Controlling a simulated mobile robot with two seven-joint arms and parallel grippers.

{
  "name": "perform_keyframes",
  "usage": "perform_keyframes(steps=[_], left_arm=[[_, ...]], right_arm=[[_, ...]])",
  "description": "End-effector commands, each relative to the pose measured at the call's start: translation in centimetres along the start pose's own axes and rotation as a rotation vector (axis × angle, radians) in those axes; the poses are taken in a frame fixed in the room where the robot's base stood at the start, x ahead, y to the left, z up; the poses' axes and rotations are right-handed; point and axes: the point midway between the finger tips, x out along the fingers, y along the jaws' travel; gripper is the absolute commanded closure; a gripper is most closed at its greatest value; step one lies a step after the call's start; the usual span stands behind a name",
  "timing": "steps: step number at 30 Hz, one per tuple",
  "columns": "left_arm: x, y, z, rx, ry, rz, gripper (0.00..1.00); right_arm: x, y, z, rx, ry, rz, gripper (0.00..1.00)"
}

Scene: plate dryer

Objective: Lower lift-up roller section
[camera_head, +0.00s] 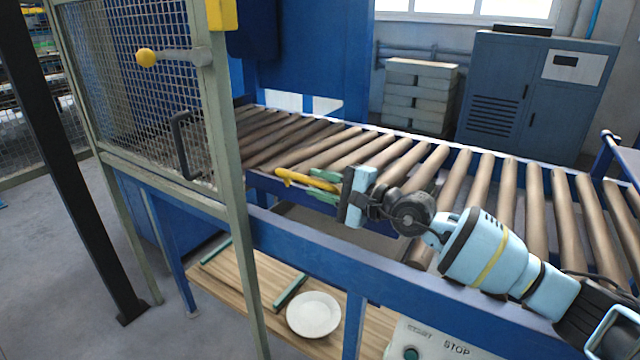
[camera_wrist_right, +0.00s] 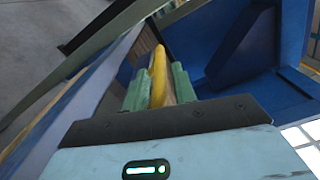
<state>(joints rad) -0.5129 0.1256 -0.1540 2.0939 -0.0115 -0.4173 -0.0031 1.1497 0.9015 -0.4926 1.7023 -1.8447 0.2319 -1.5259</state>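The roller section (camera_head: 262,142) is the left part of the conveyor, with brown rollers, and it lies close to level with the rollers to its right. A yellow handle (camera_head: 296,178) sticks out along its front edge. My right gripper (camera_head: 324,185) is at this handle, with one green finger on each side of it. In the right wrist view the yellow handle (camera_wrist_right: 158,75) lies between the two fingers of the gripper (camera_wrist_right: 160,80). A thin strip shows beside the handle, and I cannot tell whether the fingers press on it. My left gripper is not in view.
A mesh guard (camera_head: 140,80) with a post stands at the left, close to the roller section. A blue frame rail (camera_head: 300,240) runs below my right arm. A white plate (camera_head: 314,314) lies on the wooden shelf (camera_head: 240,280) underneath. A grey cabinet (camera_head: 535,100) stands behind.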

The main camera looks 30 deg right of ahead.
Motion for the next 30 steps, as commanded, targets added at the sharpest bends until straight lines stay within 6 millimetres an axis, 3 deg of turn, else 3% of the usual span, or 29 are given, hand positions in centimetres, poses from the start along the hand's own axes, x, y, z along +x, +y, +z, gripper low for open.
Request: perform_keyframes(steps=[2,13,20,30], left_arm=[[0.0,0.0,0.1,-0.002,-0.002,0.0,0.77],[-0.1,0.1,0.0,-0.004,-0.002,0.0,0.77],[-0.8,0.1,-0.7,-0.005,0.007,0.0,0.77],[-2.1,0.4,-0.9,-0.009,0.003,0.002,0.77]], right_arm=[[-0.1,-0.2,-0.3,-0.003,0.006,-0.003,0.64],[0.0,-0.7,0.1,-0.001,0.0,-0.007,0.64],[-0.1,-4.3,1.1,-0.004,0.002,-0.01,0.64],[-3.0,-2.7,4.9,0.002,-0.001,0.0,0.64]])
